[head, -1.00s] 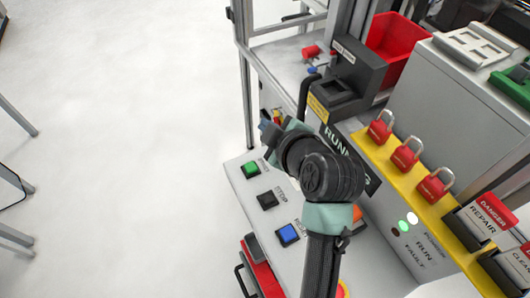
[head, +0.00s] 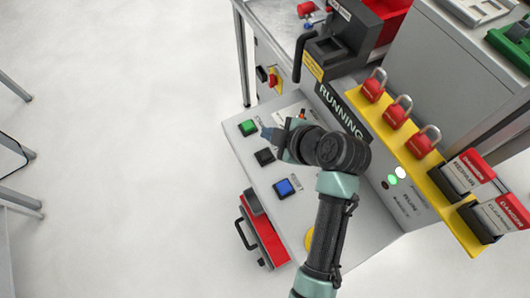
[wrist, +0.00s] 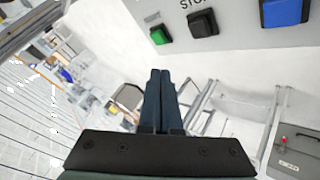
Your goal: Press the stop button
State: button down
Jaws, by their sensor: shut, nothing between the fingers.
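The stop button is a black square button (head: 265,156) on the pale sloped control panel (head: 262,192), between a green button (head: 248,127) and a blue button (head: 287,187). It also shows at the top of the wrist view (wrist: 203,23), below lettering that is partly cut off. My gripper (head: 267,132) is shut and empty. In the head view its tips appear close to the green and black buttons; I cannot tell their height above the panel. In the wrist view the closed fingers (wrist: 159,78) appear below the buttons, apart from the black one.
A sign reading RUNNING (head: 341,112) stands behind my arm, with a lit green lamp (head: 393,180) farther right. Red padlocks (head: 396,115) hang on a yellow rail. A red box (head: 266,237) lies below the panel's front edge. White floor at the left is open.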

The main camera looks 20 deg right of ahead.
aim_at(269, 156)
notch_tip(269, 156, down, 7)
jog(key=b, duration=0.5)
jog(key=shift+f, duration=0.2)
dwell(1.6)
jog(key=shift+f+b, duration=0.4)
jog(key=shift+b, duration=0.1)
jog(key=shift+f+b, duration=0.45)
dwell(0.4)
dwell(0.4)
jog(key=shift+r+p, duration=0.65)
jog(key=shift+r, duration=0.25)
jog(key=shift+r, duration=0.1)
jog(key=shift+r+p, duration=1.85)
jog(key=shift+r, duration=0.6)
